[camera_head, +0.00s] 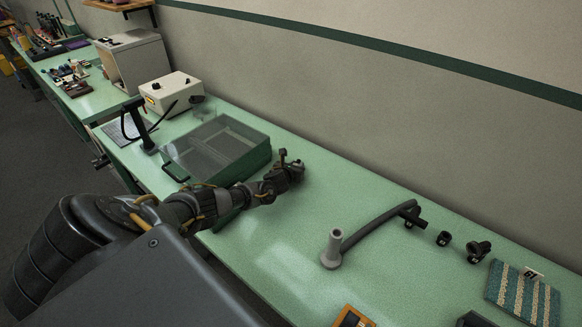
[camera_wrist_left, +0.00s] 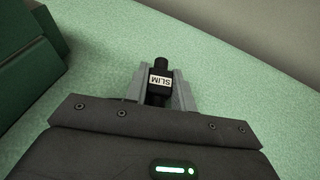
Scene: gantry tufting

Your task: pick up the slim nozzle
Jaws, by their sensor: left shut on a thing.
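The slim nozzle (camera_wrist_left: 159,84) is a small black piece with a white label reading "SLIM", upside down in the left wrist view. My left gripper (camera_wrist_left: 160,90) is shut on it, with a grey finger on either side. In the head view my left gripper (camera_head: 292,168) is over the green bench, just right of the covered tray. The nozzle's dark tip (camera_head: 282,154) seems to show there, but it is small. I cannot tell how high it is above the bench. My right gripper is not in view.
A green tray with a clear cover (camera_head: 215,148) stands close left of the gripper. To the right are a grey wand (camera_head: 370,227), black fittings (camera_head: 444,238) (camera_head: 478,251) and a striped teal sample (camera_head: 522,291). A wall runs behind.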

